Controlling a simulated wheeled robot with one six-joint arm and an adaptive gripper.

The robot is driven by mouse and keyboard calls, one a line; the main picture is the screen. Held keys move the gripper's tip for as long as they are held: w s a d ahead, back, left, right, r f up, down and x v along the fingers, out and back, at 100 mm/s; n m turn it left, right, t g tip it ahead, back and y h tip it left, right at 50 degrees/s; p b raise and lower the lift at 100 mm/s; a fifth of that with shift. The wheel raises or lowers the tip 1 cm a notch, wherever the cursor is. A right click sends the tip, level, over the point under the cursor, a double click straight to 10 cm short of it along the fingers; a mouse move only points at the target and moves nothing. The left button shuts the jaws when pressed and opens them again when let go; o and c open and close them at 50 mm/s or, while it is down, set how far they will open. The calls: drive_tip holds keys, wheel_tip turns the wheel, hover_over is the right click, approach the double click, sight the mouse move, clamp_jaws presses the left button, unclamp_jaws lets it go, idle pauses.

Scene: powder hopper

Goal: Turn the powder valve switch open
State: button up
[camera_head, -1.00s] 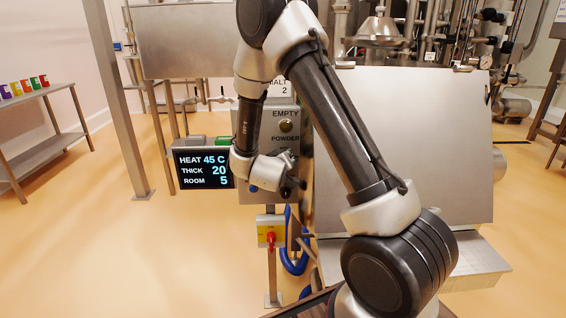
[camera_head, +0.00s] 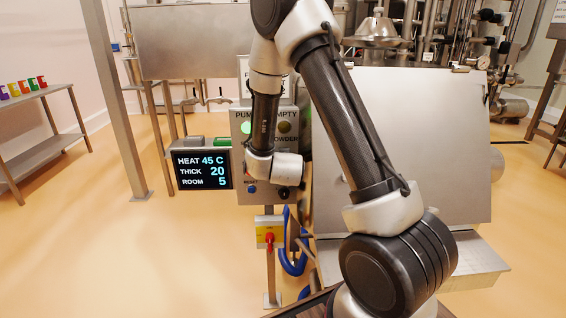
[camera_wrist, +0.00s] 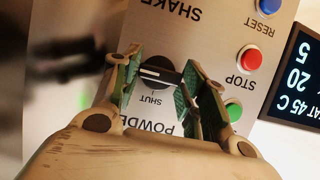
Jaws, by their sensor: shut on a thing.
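The powder valve switch (camera_wrist: 158,73) is a round black knob with a pale stripe, on the grey control panel. In the wrist view, which shows the panel upside down, the stripe lies roughly crosswise. The word SHUT stands just below the knob in that picture, with part of POWDER beneath. My gripper (camera_wrist: 162,64) has one green-padded finger on each side of the knob and is shut on it. No OPEN mark can be made out. In the head view my wrist covers the switch and the fingers.
A red STOP button (camera_wrist: 249,58), a blue RESET button (camera_wrist: 269,5) and a green button (camera_wrist: 233,108) sit close beside the fingers. A display (camera_head: 202,169) reads heat 45 C, thick 20, room 5. A yellow box with a red switch (camera_head: 270,237) is below the panel.

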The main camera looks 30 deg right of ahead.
idle(0.3)
drive_tip(key=o, duration=1)
drive_tip(key=v, duration=0.7)
drive_tip(key=shift+s+a, duration=0.1)
drive_tip(key=shift+s, duration=0.15)
